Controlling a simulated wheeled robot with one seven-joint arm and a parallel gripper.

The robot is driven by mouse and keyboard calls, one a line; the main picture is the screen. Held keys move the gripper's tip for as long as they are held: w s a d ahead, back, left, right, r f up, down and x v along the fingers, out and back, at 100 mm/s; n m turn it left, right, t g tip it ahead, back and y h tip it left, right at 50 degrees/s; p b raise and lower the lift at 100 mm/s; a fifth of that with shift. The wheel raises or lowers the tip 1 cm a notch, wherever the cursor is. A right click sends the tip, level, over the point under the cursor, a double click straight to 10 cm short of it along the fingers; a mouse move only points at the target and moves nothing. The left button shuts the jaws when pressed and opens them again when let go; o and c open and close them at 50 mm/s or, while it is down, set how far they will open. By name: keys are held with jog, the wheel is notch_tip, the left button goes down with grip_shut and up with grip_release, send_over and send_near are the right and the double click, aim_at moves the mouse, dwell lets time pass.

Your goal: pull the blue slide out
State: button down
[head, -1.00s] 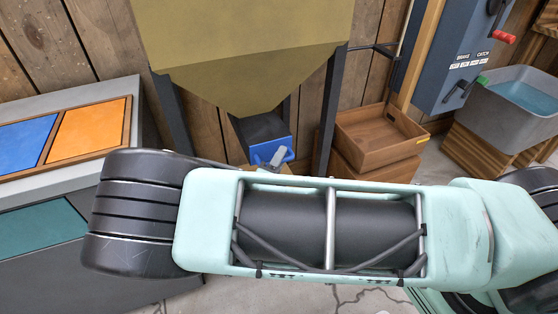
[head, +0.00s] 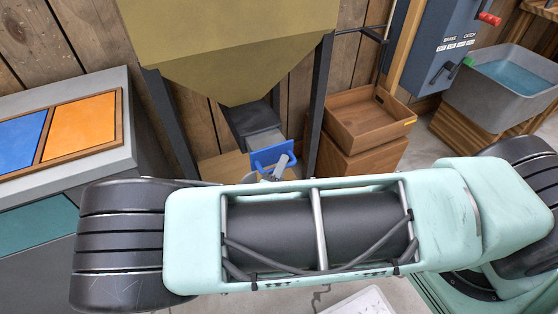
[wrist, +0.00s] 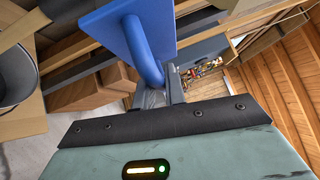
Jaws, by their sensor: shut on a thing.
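The blue slide (head: 267,157) is a blue plate with a looped handle at the foot of the tan hopper (head: 230,50). A length of grey slide shows between the plate and the dark chute (head: 255,120). My gripper (head: 282,165) is at the handle, partly hidden behind my arm. In the wrist view the blue plate (wrist: 110,35) and its curved handle (wrist: 145,55) stand right in front of my gripper (wrist: 168,85), whose fingers are shut on the handle.
A wooden tray (head: 345,128) on a wooden block stands right of the hopper's dark leg (head: 318,105). A grey water tub (head: 470,98) stands further right. A counter with blue and orange panels (head: 125,125) is at the left. Concrete floor lies in front.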

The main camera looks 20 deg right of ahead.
jog(key=c, duration=1.5)
grip_release()
jog(key=shift+s, duration=0.25)
jog(key=shift+o, duration=0.2)
jog(key=b+v, duration=0.1)
jog(key=v, duration=1.6)
jog(key=shift+a, duration=0.25)
jog(key=shift+s, duration=0.1)
jog(key=s+d+r+m+g+y+p, duration=0.2)
jog(key=r+m+g+y+p, duration=0.2)
jog(key=r+m, duration=0.7)
jog(key=s+d+r+m+g+y+p, duration=0.1)
jog(key=r+m+g+y+p, duration=0.3)
jog(key=r+m, duration=0.8)
jog(key=s+d+r+m+g+y+p, duration=0.2)
jog(key=s+r+m+g+y+p, duration=0.2)
jog(key=r+m, duration=0.7)
jog(key=shift+d+r+m+g+y, duration=0.15)
jog(key=shift+d+m+g+y, duration=0.15)
jog(key=shift+m+g+y, duration=0.75)
